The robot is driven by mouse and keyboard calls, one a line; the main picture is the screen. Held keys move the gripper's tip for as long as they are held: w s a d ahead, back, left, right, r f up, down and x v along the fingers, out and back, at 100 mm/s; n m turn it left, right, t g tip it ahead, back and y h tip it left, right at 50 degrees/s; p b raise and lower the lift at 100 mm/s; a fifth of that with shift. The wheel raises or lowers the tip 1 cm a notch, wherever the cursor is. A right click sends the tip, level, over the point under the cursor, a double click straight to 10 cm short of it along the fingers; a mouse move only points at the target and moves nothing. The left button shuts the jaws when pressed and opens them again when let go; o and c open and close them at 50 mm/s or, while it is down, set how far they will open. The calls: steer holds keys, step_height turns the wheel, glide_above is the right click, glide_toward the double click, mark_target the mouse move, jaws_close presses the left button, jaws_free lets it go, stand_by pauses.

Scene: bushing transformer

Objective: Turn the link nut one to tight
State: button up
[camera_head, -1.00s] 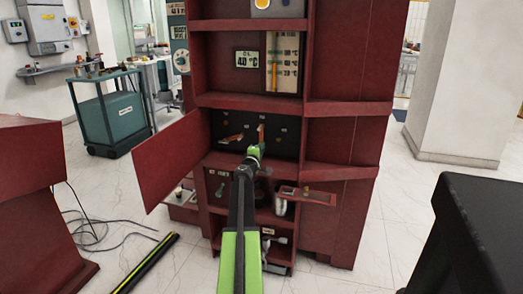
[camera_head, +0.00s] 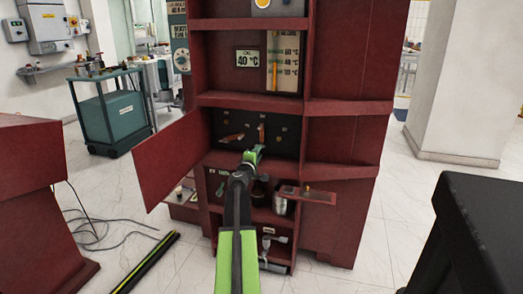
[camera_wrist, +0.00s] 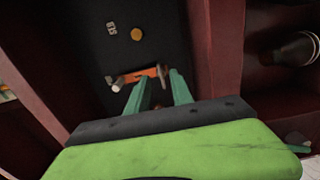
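In the head view a black panel (camera_head: 285,137) is set in the open compartment of the dark red cabinet. It carries copper-coloured links, one at the left (camera_head: 233,137) and one upright in the middle (camera_head: 261,133). My gripper (camera_head: 252,155) is in front of this panel, low and near its middle. In the wrist view my gripper (camera_wrist: 156,85) has its two green fingers apart, pointing at the panel. An orange link (camera_wrist: 145,74) lies just beyond the fingertips, with a pale cylindrical nut or stud (camera_wrist: 117,84) at its left end. Contact cannot be told, nor which nut is number one.
The cabinet's red door (camera_head: 168,160) hangs open at the left. A small red shelf (camera_head: 307,195) juts out at lower right, beside a metal can (camera_head: 281,202). A brass-coloured round stud (camera_wrist: 137,34) sits higher on the panel. Red compartment walls flank the gripper.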

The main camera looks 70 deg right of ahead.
steer(key=a, duration=1.2)
steer(key=shift+s, duration=0.4)
